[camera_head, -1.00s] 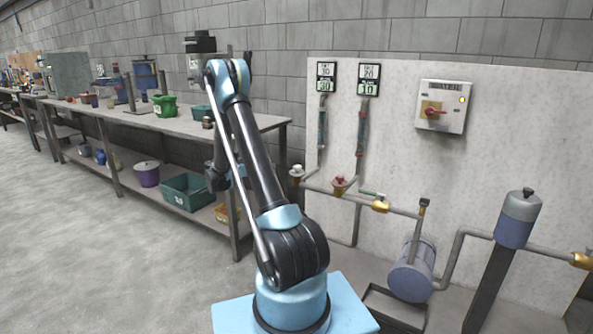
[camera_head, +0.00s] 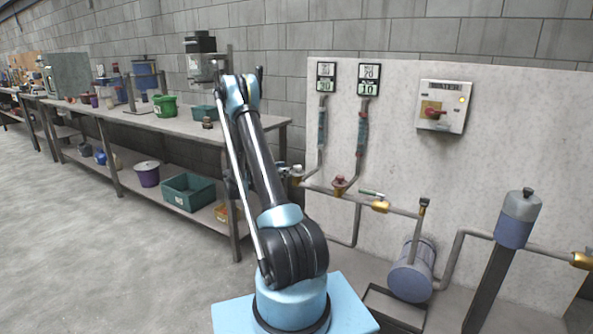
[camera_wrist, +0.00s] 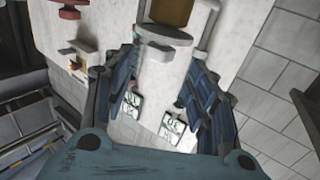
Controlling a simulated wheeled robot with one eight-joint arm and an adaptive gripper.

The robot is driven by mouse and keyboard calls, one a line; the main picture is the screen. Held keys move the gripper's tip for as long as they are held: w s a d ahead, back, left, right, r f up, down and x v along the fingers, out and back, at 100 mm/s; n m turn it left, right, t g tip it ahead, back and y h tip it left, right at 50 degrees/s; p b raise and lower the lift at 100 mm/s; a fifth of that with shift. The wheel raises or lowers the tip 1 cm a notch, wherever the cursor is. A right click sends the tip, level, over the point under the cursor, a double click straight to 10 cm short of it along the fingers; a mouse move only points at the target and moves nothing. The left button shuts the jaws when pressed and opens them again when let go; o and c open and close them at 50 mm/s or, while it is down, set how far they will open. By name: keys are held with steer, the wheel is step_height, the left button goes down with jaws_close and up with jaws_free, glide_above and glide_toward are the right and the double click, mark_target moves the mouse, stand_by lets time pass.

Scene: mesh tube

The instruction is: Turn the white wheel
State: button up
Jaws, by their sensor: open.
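The white wheel (camera_head: 297,170) sits on a brass valve at the left end of the pipework, low on the pale panel. In the wrist view a pale grey rim (camera_wrist: 163,35), which appears to be this wheel, lies in front of the brass valve body (camera_wrist: 168,12). My gripper (camera_wrist: 161,58) is open, with blue fingers to both sides just short of the rim. I see no clear contact. In the head view my gripper is mostly hidden behind my arm, close to the left of the white wheel.
A red wheel (camera_head: 340,182) on a similar valve stands to the right; it also shows in the wrist view (camera_wrist: 75,9). Gauge tubes with signs (camera_head: 368,80) rise above the valves. The workbench (camera_head: 180,125) stands left. A switch box (camera_head: 443,106) hangs right.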

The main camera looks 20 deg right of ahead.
mark_target(297, 165)
steer(key=d, duration=0.5)
steer(key=w+d, duration=0.1)
steer(key=d, duration=0.2)
steer(key=shift+d, duration=0.2)
steer(key=c, duration=1.1)
